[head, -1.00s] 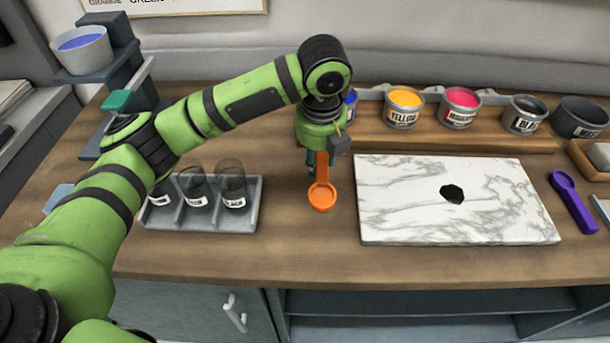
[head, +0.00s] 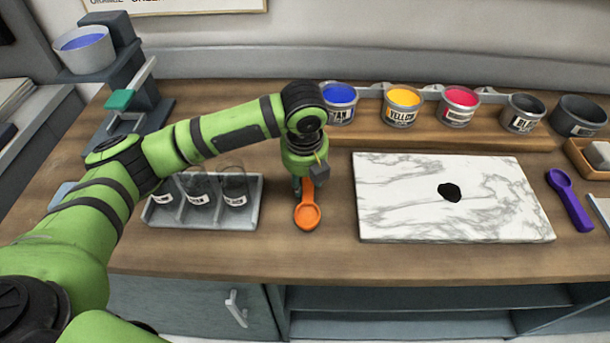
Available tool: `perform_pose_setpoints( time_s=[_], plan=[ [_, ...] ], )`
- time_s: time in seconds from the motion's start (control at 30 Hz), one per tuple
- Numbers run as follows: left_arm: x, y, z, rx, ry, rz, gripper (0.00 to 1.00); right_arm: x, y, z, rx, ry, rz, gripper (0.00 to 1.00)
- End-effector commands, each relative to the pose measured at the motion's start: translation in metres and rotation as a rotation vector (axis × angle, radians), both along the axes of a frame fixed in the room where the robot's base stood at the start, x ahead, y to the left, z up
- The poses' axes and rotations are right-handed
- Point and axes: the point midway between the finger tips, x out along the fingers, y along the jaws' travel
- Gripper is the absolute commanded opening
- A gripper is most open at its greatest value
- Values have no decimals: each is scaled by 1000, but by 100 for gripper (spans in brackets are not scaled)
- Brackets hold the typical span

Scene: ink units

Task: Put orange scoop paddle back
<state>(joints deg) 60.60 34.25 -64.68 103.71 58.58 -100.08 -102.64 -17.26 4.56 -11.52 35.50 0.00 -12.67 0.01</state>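The orange scoop paddle (head: 307,214) is at the middle of the counter, between the grey jar tray and the marble slab. Its round bowl points toward the front edge and its handle runs up to my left gripper (head: 302,188). My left gripper points down and is shut on the handle; the handle and gripper body partly hide the fingers. The paddle is at or just above the wood; I cannot tell if it touches. My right gripper is not in view.
A grey tray (head: 181,222) with dark jars stands left of the paddle. A marble slab (head: 400,215) with a black blob lies right. Ink cans, including yellow (head: 402,108), stand on a wooden rack behind. A purple scoop paddle (head: 570,203) lies far right.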

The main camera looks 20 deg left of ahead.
Motion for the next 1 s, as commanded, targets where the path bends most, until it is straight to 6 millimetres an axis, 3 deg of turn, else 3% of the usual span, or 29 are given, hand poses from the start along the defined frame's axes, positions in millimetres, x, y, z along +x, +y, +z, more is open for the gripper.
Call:
perform_pose_setpoints(
  time_s=[0.33,0.47,1.0],
  plan=[
    [0,0,0,0,1,0,59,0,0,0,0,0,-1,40],
    [0,-1,9,0,-2,0,59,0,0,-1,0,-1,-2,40],
    [-17,-5,109,0,-2,0,59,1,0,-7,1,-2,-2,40]
  ],
)
